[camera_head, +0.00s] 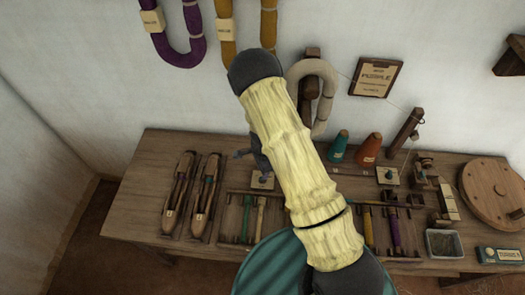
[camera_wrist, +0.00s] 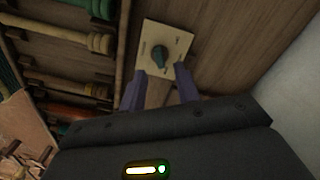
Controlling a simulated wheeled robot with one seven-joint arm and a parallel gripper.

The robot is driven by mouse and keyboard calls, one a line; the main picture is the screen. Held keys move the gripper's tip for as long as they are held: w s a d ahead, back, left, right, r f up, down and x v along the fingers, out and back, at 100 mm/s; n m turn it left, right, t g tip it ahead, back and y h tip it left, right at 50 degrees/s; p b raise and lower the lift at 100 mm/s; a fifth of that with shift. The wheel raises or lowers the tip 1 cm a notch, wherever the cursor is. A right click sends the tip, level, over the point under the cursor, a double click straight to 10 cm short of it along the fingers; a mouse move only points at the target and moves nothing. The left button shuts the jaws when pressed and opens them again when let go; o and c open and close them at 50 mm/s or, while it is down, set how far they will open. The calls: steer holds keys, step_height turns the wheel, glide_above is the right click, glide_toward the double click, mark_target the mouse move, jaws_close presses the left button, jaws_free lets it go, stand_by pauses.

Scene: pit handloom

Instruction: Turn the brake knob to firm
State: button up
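A dark green knob (camera_wrist: 160,56) sits on a pale square plate (camera_wrist: 178,37) in the wrist view. Marks on the plate are too small to read. My gripper (camera_wrist: 162,77) is open, its two purple-grey fingers apart and empty. The fingertips point at the knob and lie just short of it in the picture; I cannot tell the height gap. A second pale plate with a dark knob (camera_head: 388,174) is further right; I cannot tell from labels which is the brake.
Two wooden shuttles (camera_head: 192,190) lie left on the wooden bench (camera_head: 135,195). Racks of handled spools lie in front. Teal (camera_head: 339,147) and orange (camera_head: 369,149) cones, a wooden post (camera_head: 404,130), a round wooden disc (camera_head: 490,186) and a metal tray (camera_head: 444,243) stand right.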

step_height(320, 180, up, 13)
stand_by(0.3)
stand_by(0.4)
steer(key=s+d+r+n+t+p, duration=0.1)
steer(key=s+d+r+n, duration=0.4)
steer(key=s+r+n, duration=0.2)
steer(key=s+d+r+n+t, duration=0.1)
steer(key=s+d+r+n, duration=0.4)
steer(key=r, duration=0.6)
steer(key=s+n, duration=0.2)
steer(key=s, duration=0.1)
steer(key=shift+r+t+p, duration=0.3)
steer(key=shift+p, duration=0.1)
